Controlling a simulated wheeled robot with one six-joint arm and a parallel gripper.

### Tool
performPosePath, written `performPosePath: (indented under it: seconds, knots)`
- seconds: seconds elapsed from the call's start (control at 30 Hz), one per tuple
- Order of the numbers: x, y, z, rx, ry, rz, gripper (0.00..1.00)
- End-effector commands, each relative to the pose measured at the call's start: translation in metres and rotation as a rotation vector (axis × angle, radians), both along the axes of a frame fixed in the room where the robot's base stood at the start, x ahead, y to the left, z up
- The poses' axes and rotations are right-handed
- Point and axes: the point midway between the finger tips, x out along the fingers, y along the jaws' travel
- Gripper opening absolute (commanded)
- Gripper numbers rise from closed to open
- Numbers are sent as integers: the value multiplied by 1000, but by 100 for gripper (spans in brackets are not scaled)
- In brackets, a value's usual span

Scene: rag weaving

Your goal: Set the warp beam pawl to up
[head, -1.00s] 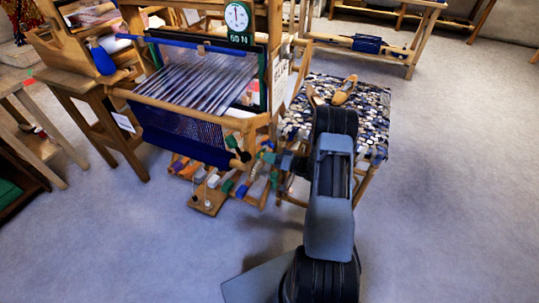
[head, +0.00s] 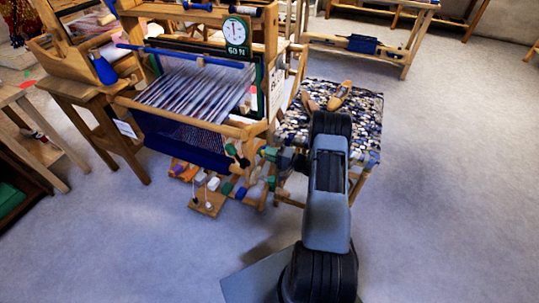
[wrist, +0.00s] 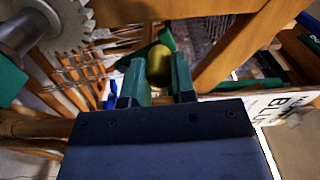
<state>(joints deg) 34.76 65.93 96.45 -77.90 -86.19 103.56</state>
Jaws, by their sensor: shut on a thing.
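In the wrist view, the two teal fingers of my gripper (wrist: 159,84) are on either side of a round olive-yellow knob (wrist: 159,60) and shut on it. The knob looks like the end of the pawl's handle; the rest of the pawl is mostly hidden, so I cannot tell its setting. A toothed metal wheel (wrist: 68,22) is at the upper left of this view. The knob is too small to make out there.
A stool with a woven patterned top (head: 365,115) stands close right of the loom, with wooden shuttles on it. A round dial (head: 236,29) marked 60 N is on the loom's upper frame. Coloured treadles lie below. The floor at right is clear.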

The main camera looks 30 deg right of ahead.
Motion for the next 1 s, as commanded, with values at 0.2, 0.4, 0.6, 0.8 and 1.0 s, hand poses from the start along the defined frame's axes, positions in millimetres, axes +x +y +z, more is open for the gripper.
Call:
performPosePath:
  seconds: [0.2, 0.4, 0.6, 0.8, 1.0]
  knots:
    - [1, -2, 1, 27, 25, -1, 1]
    - [2, -2, 1, 34, 31, -2, 1]
    - [2, -2, 1, 32, 30, -2, 1]
    - [2, -2, 1, 32, 30, -2, 39]
    - [2, -2, 1, 32, 30, -1, 50]
